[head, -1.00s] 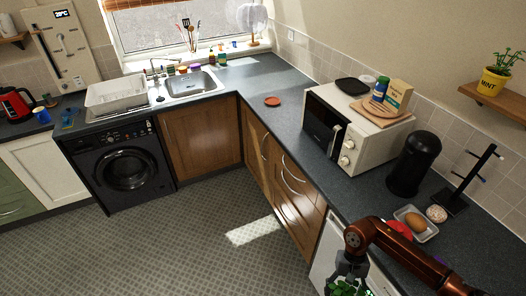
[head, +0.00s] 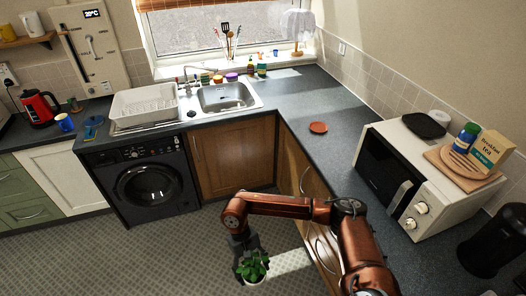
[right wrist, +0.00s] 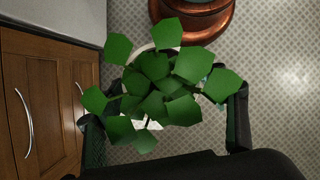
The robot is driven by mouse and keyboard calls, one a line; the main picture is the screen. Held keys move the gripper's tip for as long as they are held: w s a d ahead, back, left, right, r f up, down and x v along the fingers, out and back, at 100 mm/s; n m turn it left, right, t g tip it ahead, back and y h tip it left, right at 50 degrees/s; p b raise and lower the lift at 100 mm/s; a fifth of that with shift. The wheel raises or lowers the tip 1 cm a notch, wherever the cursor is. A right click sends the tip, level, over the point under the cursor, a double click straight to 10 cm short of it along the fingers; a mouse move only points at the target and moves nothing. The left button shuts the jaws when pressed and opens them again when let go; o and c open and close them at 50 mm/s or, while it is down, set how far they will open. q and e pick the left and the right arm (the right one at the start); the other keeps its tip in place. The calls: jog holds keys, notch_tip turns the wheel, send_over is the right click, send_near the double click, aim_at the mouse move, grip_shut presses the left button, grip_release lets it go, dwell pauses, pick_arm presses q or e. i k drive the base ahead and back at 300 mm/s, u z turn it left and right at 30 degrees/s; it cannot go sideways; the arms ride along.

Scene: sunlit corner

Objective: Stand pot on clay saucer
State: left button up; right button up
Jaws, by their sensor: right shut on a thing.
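The clay saucer (head: 318,127) is a flat reddish-brown disc lying on the dark worktop, right of the sink in the head view. Nothing stands on it. The pot (head: 254,269) is small and pale with a leafy green plant. My right gripper (head: 249,262) is shut on the pot and holds it over the floor, in front of the cabinets and well below and left of the saucer. In the right wrist view the leaves (right wrist: 155,85) hide most of the pot between the fingers. My left gripper is not in view.
The worktop around the saucer is clear. The sink (head: 228,97) and dish rack (head: 143,106) are at left. Wooden cabinet fronts stand close beside my arm.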

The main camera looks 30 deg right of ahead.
aim_at(318, 128)
jog(key=u, duration=0.1)
jog(key=i, duration=1.6)
jog(key=z, duration=0.95)
jog(key=i, duration=1)
jog(key=z, duration=0.9)
